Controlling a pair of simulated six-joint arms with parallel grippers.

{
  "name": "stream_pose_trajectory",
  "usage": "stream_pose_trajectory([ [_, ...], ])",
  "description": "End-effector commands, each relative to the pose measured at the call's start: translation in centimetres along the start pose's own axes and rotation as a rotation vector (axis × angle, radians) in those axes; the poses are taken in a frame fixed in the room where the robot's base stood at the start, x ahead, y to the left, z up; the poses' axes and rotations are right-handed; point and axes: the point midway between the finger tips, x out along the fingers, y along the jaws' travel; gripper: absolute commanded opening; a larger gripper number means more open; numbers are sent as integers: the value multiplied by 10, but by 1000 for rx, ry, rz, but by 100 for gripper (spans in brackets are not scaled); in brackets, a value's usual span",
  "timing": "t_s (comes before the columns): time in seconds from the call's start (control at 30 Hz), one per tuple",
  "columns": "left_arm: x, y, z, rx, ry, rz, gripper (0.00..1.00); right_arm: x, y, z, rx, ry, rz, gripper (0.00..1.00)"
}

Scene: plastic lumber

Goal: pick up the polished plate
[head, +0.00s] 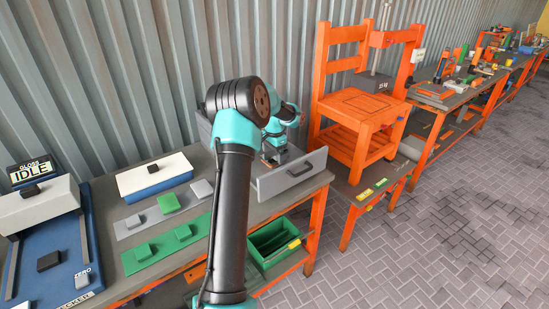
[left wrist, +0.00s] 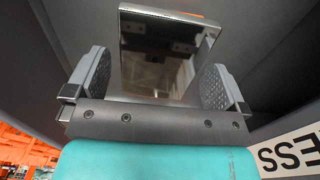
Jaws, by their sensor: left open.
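The polished plate (left wrist: 160,60) is a mirror-like square panel in the left wrist view. It lies between the two spread grey pads of my left gripper (left wrist: 156,88), with gaps at both sides. Dark shapes and a bright patch reflect in its face. In the head view my left gripper (head: 273,156) reaches down into the open grey drawer (head: 293,174) at the back of the bench. The plate cannot be made out clearly there, as the arm and drawer walls cover most of it. My right gripper is not in view.
Grey drawer walls stand close around the gripper. On the bench (head: 240,212) are green and grey blocks on pads, a white-topped blue box (head: 153,175) and a blue gloss checker (head: 55,245). A green bin (head: 272,241) sits below. An orange press stand (head: 360,105) is at right.

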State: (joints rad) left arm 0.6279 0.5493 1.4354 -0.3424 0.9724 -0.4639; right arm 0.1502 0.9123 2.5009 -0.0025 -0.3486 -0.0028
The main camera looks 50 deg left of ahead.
Motion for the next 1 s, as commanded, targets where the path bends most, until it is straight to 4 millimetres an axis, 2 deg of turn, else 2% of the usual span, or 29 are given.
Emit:
stream_pose_trajectory([
  [0.17, 0, 0, 0, 0, 0, 0, 98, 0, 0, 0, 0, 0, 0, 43],
  [0.67, 0, 0, 0, 0, 0, 0, 50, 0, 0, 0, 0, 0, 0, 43],
  [1.0, -5, 0, 0, 0, 1, -1, 49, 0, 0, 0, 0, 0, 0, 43],
])
